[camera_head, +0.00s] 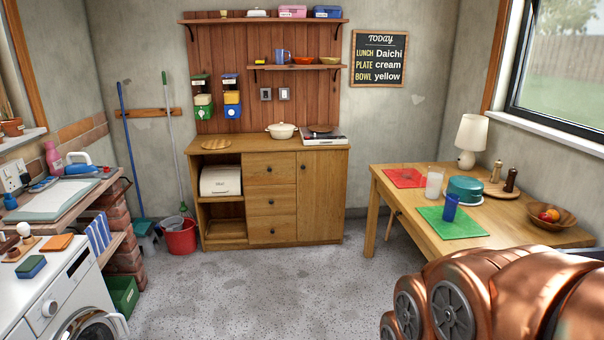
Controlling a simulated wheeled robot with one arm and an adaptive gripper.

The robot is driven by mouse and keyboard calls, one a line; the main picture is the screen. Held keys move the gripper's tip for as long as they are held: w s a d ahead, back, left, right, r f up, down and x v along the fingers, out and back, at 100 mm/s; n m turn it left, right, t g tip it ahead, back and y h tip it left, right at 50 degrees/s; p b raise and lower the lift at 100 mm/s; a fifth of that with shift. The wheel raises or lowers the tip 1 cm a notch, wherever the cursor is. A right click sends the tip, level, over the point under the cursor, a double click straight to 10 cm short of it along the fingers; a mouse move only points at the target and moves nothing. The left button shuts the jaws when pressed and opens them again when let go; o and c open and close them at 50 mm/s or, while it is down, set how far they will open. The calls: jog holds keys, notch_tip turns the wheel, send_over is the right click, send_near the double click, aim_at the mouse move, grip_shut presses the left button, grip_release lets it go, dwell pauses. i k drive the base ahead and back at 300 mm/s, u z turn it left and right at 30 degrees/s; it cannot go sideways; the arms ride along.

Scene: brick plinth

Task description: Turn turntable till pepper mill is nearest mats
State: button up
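The turntable (489,189), a round wooden disc, lies on the wooden table at the right. Two mills stand upright on it. The dark brown one, which looks like the pepper mill (510,180), is on the right and nearer side. The lighter tan mill (496,171) is on the left and farther side. The red mat (400,176) and the green mat (436,226) lie to the left of the turntable, and the tan mill looks closer to the red mat. My gripper is not in view; only copper-coloured parts, likely of my arm, show at the bottom right.
A teal pot (464,187) stands between the mats and the turntable. A white cup (434,182) and a blue cup (450,208) stand by the mats. A lamp (471,134) is behind, a fruit bowl (552,222) to the right. The middle floor is clear.

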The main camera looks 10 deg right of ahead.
aim_at(496, 190)
jog(key=z, duration=0.1)
jog(key=i, duration=1.7)
jog(key=z, duration=0.55)
jog(key=i, duration=1.8)
jog(key=z, duration=0.6)
jog(key=i, duration=0.9)
jog(key=z, duration=0.15)
